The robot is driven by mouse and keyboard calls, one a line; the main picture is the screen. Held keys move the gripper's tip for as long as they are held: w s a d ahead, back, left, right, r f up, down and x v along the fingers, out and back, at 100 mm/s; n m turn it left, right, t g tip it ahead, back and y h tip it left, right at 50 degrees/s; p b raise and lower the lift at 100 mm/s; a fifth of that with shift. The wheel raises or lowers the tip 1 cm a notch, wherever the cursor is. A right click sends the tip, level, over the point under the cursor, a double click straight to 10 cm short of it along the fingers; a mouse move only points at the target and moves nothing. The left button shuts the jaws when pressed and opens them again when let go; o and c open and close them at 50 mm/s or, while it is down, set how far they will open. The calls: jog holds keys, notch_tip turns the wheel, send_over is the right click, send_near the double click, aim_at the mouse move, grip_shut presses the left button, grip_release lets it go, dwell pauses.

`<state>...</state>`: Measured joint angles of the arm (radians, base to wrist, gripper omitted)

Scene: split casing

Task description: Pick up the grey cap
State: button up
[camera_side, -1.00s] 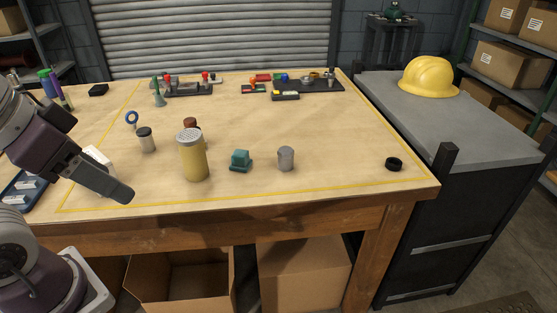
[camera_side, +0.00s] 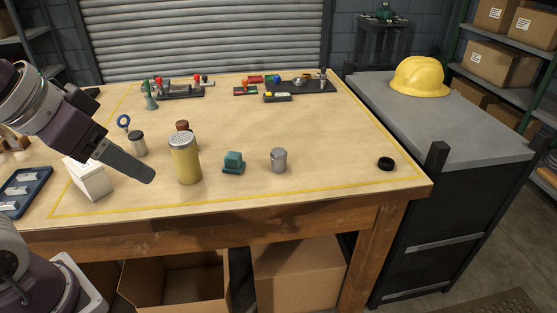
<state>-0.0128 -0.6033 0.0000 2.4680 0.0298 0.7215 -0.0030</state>
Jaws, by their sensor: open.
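The grey cap (camera_side: 278,160) looks like a small grey cylinder standing upright on the wooden table, right of the middle. My gripper (camera_side: 147,175) comes in from the left, angled down, above the table. It is well to the left of the grey cap and apart from it, with the teal block and the yellow canister between them. The gripper is open, though its fingers show edge-on and the gap is hard to see. Nothing shows between the fingers.
A yellow canister (camera_side: 185,160) stands just right of my gripper. A teal block (camera_side: 233,163) is left of the cap. A white box (camera_side: 90,180), blue tray (camera_side: 22,190) and black ring (camera_side: 386,164) also lie on the table. Its middle (camera_side: 300,125) is clear.

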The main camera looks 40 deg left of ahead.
jog(key=w+a+f+t, duration=0.2)
jog(key=w, duration=1.3)
jog(key=m+t+h, duration=0.1)
jog(key=m+t, duration=0.1)
jog(key=t, duration=0.1)
send_near(286, 154)
jog(key=w+a+r, duration=0.1)
jog(key=a+r, duration=0.1)
jog(key=a, duration=0.3)
jog(key=shift+t+h, duration=0.9)
jog(key=w+f, duration=0.1)
jog(key=f, duration=0.1)
jog(key=w+d+f, duration=0.1)
jog(key=f, duration=0.1)
jog(key=w+f, duration=0.1)
jog(key=f, duration=0.2)
jog(key=shift+w+d+f, duration=0.1)
jog(key=shift+w+d, duration=0.25)
jog(key=shift+d, duration=0.05)
jog(key=x, duration=0.7)
jog(key=shift+s+d, duration=0.1)
jog(key=shift+d, duration=0.3)
grip_shut()
